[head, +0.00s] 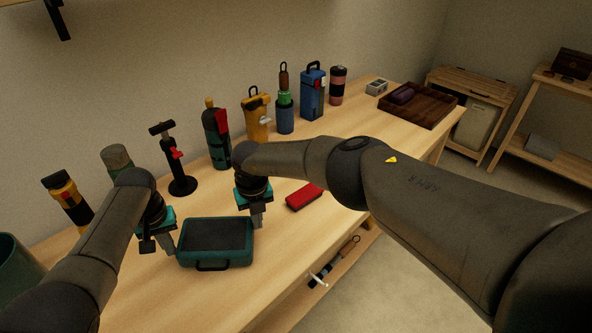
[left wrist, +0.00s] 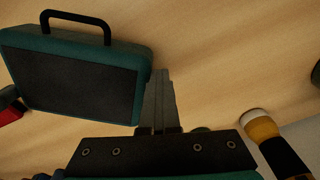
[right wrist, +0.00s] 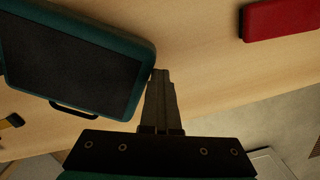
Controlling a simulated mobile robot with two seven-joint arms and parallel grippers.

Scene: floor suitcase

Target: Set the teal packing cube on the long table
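The teal packing cube (head: 216,259), with a dark mesh top and a black handle, is at the front part of the long table (head: 340,131), lying flat. It also shows in the left wrist view (left wrist: 146,62) and the right wrist view (right wrist: 135,45). My left gripper (head: 168,246) is at the cube's left side and my right gripper (head: 257,222) at its right side. Both have their fingers together with nothing between them. Their fingertips are close against the cube's sides; I cannot tell whether they touch, or whether the cube is slightly lifted.
A red case (head: 304,197) lies right of my right gripper. Bottles, a yellow lantern (head: 256,117) and a black stand (head: 181,184) line the back. A brown tray (head: 430,119) is at the far end. A tool lies on the lower shelf (head: 320,268). Bare wood separates the red case and tray.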

